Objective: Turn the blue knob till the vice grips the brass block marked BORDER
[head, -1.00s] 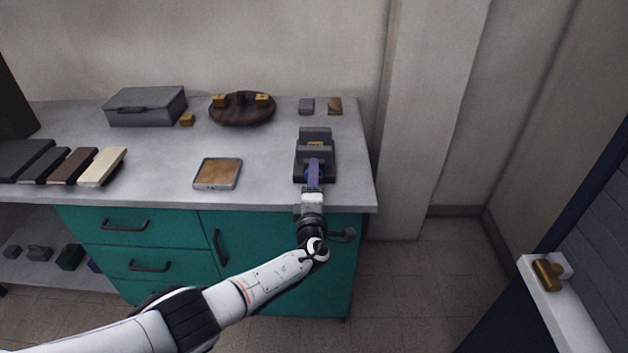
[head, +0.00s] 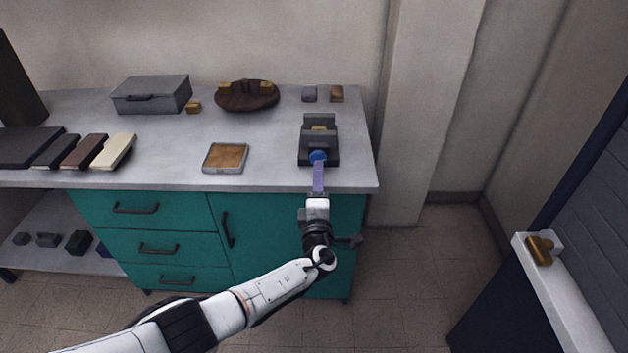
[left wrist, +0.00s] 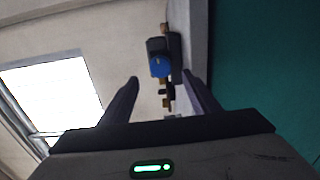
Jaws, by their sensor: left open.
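The dark grey vice (head: 318,138) stands near the right end of the worktop, its blue knob (head: 318,157) facing the front edge. A brass block (head: 319,128) sits between the vice jaws; its marking is too small to read, and I cannot tell whether the jaws press on it. My left gripper (head: 319,172) is just in front of the knob, open and empty. In the left wrist view the knob (left wrist: 160,66) lies ahead, between and beyond the spread fingertips (left wrist: 160,78), apart from them. My right gripper is out of view.
A tan-topped tray (head: 210,168) lies left of the vice. A round brown holder (head: 230,101) with brass pieces, a grey box (head: 150,94) and two small blocks stand behind. Dark and pale slabs lie at left. A white ledge (head: 555,290) is at right.

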